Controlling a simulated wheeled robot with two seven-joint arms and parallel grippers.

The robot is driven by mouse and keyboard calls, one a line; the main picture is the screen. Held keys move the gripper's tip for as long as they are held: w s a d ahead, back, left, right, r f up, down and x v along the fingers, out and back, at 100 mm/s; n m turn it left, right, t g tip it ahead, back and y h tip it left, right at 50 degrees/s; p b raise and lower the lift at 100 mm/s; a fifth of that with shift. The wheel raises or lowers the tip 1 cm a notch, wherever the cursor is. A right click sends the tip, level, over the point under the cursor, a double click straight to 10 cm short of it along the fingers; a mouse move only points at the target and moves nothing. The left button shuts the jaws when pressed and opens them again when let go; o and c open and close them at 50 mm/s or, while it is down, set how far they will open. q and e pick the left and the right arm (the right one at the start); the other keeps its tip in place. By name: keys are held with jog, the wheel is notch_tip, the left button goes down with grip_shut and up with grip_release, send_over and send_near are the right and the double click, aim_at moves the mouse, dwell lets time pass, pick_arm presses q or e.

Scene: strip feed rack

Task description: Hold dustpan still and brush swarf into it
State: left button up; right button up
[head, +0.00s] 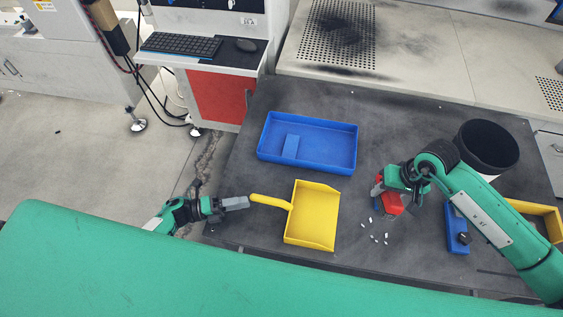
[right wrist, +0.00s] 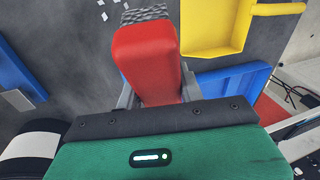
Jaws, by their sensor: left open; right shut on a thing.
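The yellow dustpan (head: 312,215) lies on the dark table, its handle pointing left; part of it also shows in the right wrist view (right wrist: 212,28). My left gripper (head: 240,202) is open at the handle's left end; I cannot tell whether the handle's tip is between the fingers. My right gripper (right wrist: 147,95) is shut on the red brush (right wrist: 145,58), which also shows in the head view (head: 391,204). Its grey bristles (right wrist: 144,14) face away from the wrist. Several small white swarf bits (head: 375,237) lie on the table between the dustpan and the brush.
A blue tray (head: 340,162) lies behind the dustpan. A black bin (head: 487,145) stands at the right rear. A blue block (head: 456,232) and a yellow tray (head: 545,211) lie to the right, by my right arm. Bare table lies around the swarf.

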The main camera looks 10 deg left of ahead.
aim_at(264, 200)
pick_arm(q)
jog(key=x, duration=0.7)
jog(key=shift+w+d+f, duration=0.1)
jog(key=shift+d+f, duration=0.15)
jog(key=shift+f, duration=0.1)
grip_shut()
jog(key=shift+c, duration=0.5)
grip_release()
jog(key=shift+c, duration=0.2)
jog(key=c, duration=0.7)
